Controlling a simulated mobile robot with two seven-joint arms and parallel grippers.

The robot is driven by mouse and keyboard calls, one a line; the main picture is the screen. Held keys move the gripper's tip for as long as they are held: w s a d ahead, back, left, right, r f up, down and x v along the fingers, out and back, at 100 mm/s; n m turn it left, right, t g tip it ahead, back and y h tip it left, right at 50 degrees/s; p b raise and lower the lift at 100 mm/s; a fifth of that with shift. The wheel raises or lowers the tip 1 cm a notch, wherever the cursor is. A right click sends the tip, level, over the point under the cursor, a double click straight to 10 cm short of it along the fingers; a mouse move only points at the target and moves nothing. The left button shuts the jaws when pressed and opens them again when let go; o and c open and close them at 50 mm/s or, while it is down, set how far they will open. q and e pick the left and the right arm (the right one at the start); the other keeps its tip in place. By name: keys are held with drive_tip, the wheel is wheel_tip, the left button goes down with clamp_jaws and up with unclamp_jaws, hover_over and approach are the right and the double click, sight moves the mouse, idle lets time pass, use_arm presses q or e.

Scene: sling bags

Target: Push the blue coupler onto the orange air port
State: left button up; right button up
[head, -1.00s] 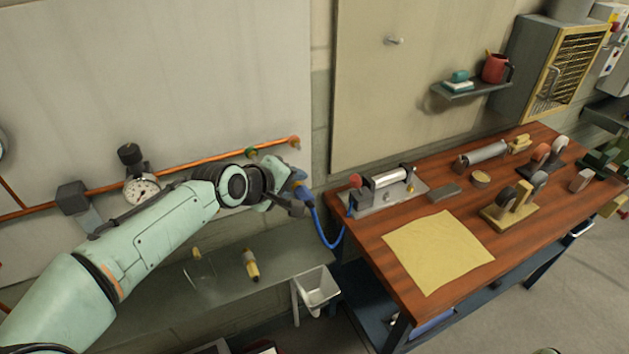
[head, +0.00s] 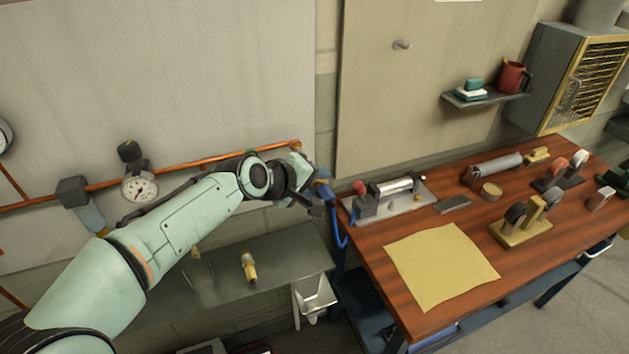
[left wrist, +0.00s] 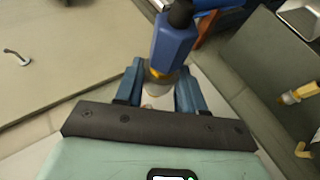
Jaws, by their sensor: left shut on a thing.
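My left gripper (head: 314,188) is shut on the blue coupler (head: 323,192), in front of the wall near the right end of the orange pipe. In the left wrist view the blue coupler (left wrist: 174,42) sits between the two blue-grey fingers (left wrist: 160,88), with a yellow ring and a pale metal nose at its near end. The orange air port (head: 295,146) shows at the pipe's right end, just above and behind the gripper, and is partly hidden. The coupler looks apart from it; the exact gap is unclear. My right gripper is not in view.
A blue hose (head: 340,233) hangs from the coupler beside the wooden workbench (head: 370,245). A pressure gauge (head: 139,188) is on the pipe to the left. A grey shelf (head: 290,262) with a yellow-and-black fitting (head: 249,267) lies below the arm.

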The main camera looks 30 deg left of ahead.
use_arm(q)
drive_tip(key=shift+w+a, duration=0.3)
drive_tip(key=shift+a, duration=0.1)
drive_tip(key=shift+w+a+p, duration=0.65)
drive_tip(key=shift+w+a, duration=0.95)
drive_tip(key=shift+a, duration=0.2)
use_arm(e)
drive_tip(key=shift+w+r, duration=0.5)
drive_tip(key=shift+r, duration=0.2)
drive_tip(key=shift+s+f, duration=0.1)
use_arm(q)
drive_tip(key=shift+w+a+p, duration=0.3)
drive_tip(key=shift+w+a, duration=0.75)
drive_tip(key=shift+a, duration=0.15)
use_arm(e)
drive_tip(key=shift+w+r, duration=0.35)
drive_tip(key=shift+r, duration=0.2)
use_arm(q)
drive_tip(key=o, duration=1.3)
drive_tip(key=shift+c, duration=0.2)
drive_tip(key=b+v, duration=0.1)
drive_tip(key=v, duration=1.2)
drive_tip(key=shift+s+b, duration=0.2)
drive_tip(key=shift+b, duration=0.1)
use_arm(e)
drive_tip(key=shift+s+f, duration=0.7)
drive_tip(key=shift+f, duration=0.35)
